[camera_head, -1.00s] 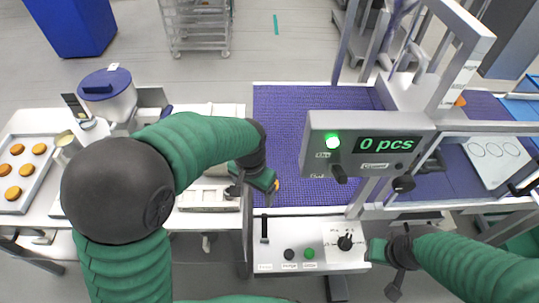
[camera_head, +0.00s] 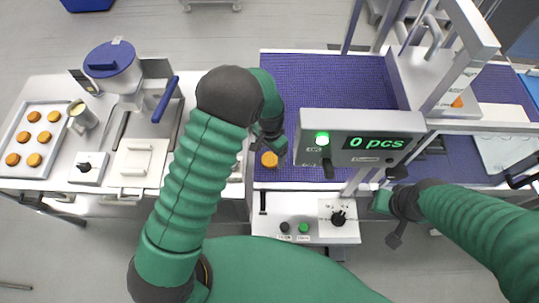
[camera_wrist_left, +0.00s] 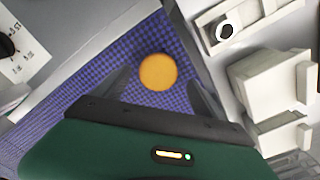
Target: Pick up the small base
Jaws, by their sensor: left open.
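A small round orange-brown base (camera_head: 269,159) lies flat on the purple belt (camera_head: 325,85), near the belt's front left corner. My left gripper (camera_head: 270,140) is just beside and above it in the head view. In the left wrist view the base (camera_wrist_left: 158,72) shows whole, between and beyond the two dark fingers of the left gripper (camera_wrist_left: 157,88). The fingers are apart and hold nothing. My right gripper (camera_head: 388,208) is by the front right of the machine, away from the base; its finger opening is unclear.
A counter unit (camera_head: 362,143) reading "0 pcs" overhangs the belt to the right of the base. A control box (camera_head: 300,222) stands in front. A tray (camera_head: 48,108) of several rounds lies at far left. Another orange piece (camera_head: 457,102) is at right.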

